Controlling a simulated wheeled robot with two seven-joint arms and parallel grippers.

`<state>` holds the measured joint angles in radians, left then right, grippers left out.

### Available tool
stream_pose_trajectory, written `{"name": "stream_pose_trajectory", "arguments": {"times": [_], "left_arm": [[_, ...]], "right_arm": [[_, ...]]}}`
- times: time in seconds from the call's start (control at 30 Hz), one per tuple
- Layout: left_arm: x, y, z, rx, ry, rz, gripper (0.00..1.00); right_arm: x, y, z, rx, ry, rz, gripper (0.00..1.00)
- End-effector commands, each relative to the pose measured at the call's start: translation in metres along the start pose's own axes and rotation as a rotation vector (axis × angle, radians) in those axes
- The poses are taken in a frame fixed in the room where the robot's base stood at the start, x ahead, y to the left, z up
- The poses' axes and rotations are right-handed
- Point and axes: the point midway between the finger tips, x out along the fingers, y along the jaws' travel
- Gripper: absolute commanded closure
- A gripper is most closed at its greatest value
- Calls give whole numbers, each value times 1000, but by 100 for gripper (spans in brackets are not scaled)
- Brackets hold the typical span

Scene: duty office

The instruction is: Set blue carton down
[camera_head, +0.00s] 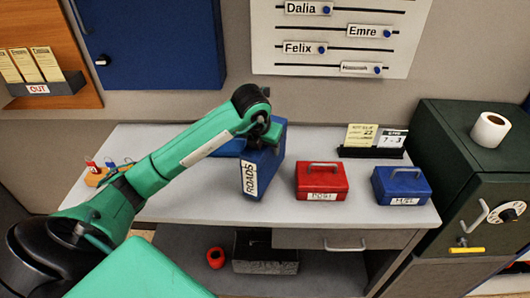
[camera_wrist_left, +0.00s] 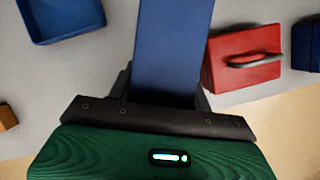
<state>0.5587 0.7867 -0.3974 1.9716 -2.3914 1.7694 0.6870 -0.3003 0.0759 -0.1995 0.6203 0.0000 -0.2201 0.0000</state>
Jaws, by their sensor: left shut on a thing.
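The blue carton (camera_head: 263,172) with a white "ROADS" label is upright at the middle of the grey desk. It also shows in the wrist view (camera_wrist_left: 168,45), between the fingers. My left gripper (camera_head: 264,128) comes down over the carton's top and is shut on it. I cannot tell whether the carton's bottom touches the desk. My right gripper is not in view.
A red cash box (camera_head: 321,187) stands close to the carton's right, with a blue cash box (camera_head: 401,192) beyond it. A blue tray (camera_wrist_left: 60,18) lies behind left. Small tagged items sit on an orange block (camera_head: 103,178). The desk's left front is clear.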

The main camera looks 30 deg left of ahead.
Motion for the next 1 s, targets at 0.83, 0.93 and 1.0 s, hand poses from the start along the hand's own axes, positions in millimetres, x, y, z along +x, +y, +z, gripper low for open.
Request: {"name": "stream_pose_trajectory", "arguments": {"times": [0.83, 0.93, 1.0], "left_arm": [[31, 0, -13, 0, 1, -1, 28], [31, 0, -13, 0, 1, -1, 28], [30, 0, -13, 0, 1, -1, 28]], "right_arm": [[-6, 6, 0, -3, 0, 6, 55], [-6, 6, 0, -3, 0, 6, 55], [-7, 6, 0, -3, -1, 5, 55]]}}
